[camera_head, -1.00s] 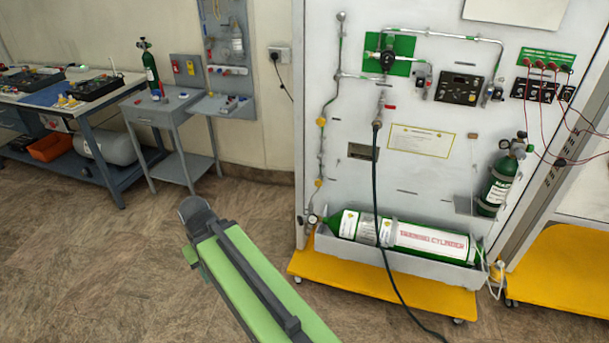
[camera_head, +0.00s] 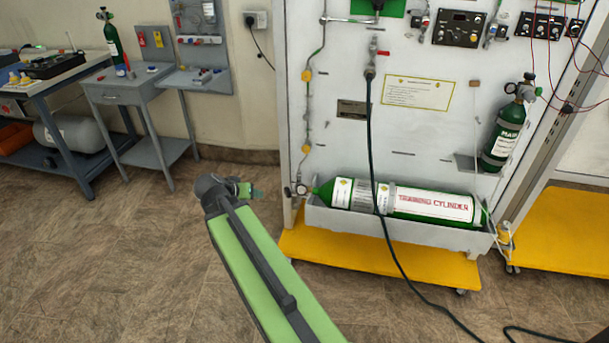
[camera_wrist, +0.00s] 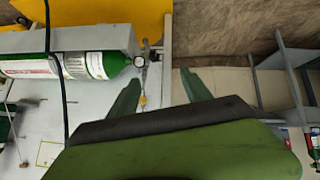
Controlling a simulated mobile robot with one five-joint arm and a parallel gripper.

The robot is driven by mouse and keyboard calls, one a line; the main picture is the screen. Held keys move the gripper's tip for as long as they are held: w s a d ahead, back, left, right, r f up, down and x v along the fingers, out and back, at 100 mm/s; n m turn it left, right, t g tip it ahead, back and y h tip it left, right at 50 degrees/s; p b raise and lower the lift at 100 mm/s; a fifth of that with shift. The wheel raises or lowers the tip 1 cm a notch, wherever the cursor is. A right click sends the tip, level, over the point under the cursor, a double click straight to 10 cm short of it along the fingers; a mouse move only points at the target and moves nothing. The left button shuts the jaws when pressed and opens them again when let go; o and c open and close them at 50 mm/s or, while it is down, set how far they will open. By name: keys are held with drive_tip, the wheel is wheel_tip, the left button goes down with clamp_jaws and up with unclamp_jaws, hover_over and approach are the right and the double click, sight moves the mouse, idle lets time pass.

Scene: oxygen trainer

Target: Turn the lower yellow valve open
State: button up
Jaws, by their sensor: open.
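The lower yellow valve (camera_head: 306,149) sits on a thin vertical pipe at the left edge of the white panel, above the pressure gauge (camera_head: 301,190). The upper yellow valve (camera_head: 307,75) is higher on the same pipe. My gripper (camera_head: 246,189) is in front of the panel, to the left of and below the lower valve in the head view. In the wrist view, which looks upside down, my gripper (camera_wrist: 160,80) is open with nothing between its fingers. A small yellow valve (camera_wrist: 143,100), apparently the lower one, shows beyond, beside the left finger.
A green training cylinder (camera_head: 420,201) lies in a grey tray at the panel's foot, above a yellow wheeled base (camera_head: 380,258). A dark hose (camera_head: 371,150) hangs down the panel. A grey side table (camera_head: 128,88) stands at left. Floor between is clear.

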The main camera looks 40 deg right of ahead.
drive_tip(key=d+f+m+t+h+b, duration=0.25)
drive_tip(key=d+f+h+b, duration=0.2)
drive_tip(key=d+b, duration=0.6)
drive_tip(key=m+t+h+b, duration=0.3)
drive_tip(key=b, duration=0.5)
approach(305, 151)
drive_tip(key=shift+n, duration=0.25)
drive_tip(key=x, duration=0.9)
drive_tip(key=shift+d+r, duration=0.1)
clamp_jaws()
drive_tip(key=shift+d, duration=0.1)
